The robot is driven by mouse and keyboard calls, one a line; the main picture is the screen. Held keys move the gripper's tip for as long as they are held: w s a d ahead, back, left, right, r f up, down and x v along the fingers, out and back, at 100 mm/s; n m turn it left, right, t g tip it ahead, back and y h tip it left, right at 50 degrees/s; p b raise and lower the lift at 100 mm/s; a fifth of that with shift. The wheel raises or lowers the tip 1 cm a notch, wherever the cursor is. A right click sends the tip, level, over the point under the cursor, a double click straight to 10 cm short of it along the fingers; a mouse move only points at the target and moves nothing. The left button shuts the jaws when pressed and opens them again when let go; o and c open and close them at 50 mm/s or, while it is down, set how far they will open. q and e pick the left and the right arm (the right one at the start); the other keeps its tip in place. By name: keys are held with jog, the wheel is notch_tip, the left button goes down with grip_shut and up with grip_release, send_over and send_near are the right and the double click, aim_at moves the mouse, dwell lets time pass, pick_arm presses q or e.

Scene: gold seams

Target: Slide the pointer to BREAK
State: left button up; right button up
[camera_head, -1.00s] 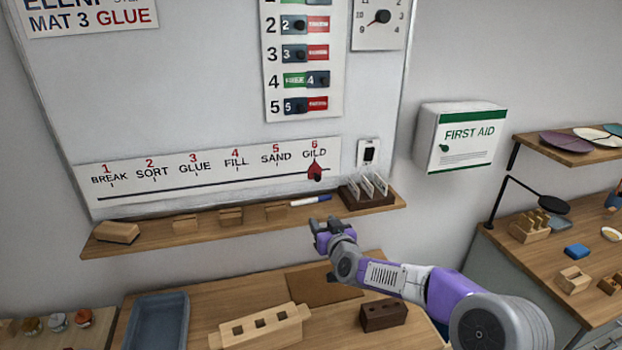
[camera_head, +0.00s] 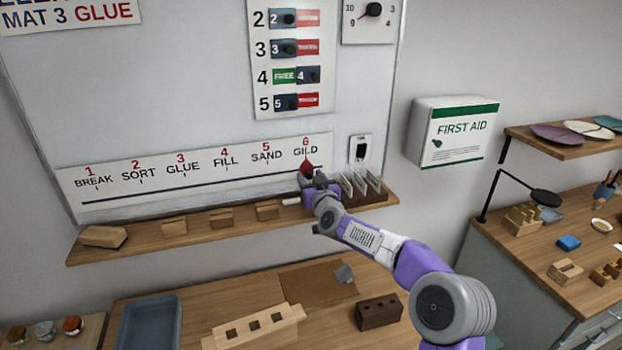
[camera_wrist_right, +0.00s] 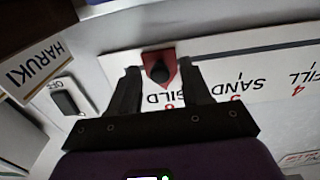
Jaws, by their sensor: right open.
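The red pointer (camera_head: 307,167) sits at GILD, the right end of the slot on the white step strip (camera_head: 200,182). BREAK is at the strip's left end. My right gripper (camera_head: 306,178) is at the pointer and partly covers it in the head view. In the right wrist view, the pointer's dark knob (camera_wrist_right: 160,72) lies between the tips of my open right gripper (camera_wrist_right: 164,80), with a gap on each side. The wrist view does not settle how deep the fingers reach around the knob. My left gripper is not in view.
A wooden ledge (camera_head: 145,237) runs below the strip, holding several wooden blocks and a dark card rack (camera_head: 360,192) just right of my gripper. A small switch (camera_head: 360,148) is on the board. The strip left of the pointer is clear.

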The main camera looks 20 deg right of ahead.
jog(key=shift+c, duration=0.5)
grip_shut()
jog(key=shift+a, duration=0.1)
